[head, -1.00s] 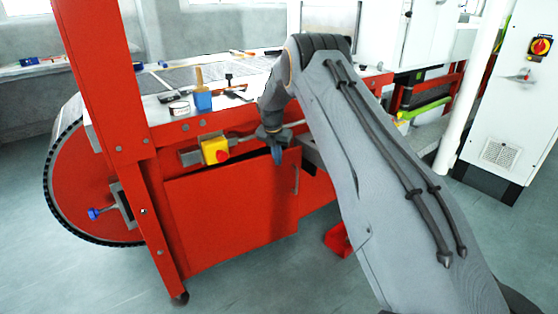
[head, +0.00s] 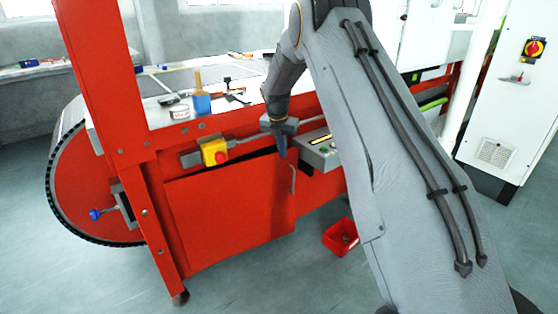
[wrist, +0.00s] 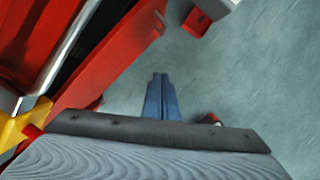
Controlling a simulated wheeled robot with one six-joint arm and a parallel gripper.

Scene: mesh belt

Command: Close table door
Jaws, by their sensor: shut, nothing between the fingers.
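The red table door (head: 225,215) is a flat panel on the front of the red machine table (head: 190,130). It stands slightly ajar, with a dark gap along its top edge. Its handle (head: 293,178) is near the right edge. In the wrist view the door (wrist: 115,75) is a red strip running diagonally, with the dark opening on its left. My gripper (head: 283,153) is near the door's top right corner, pointing down. In the wrist view its blue fingers (wrist: 160,95) are together and empty, over the floor on the outer side of the door, apart from it.
A yellow switch box with a red button (head: 215,152) sits above the door. A control panel (head: 320,150) is right of my gripper. A red bin (head: 341,237) is on the floor at right. The floor before the door is clear.

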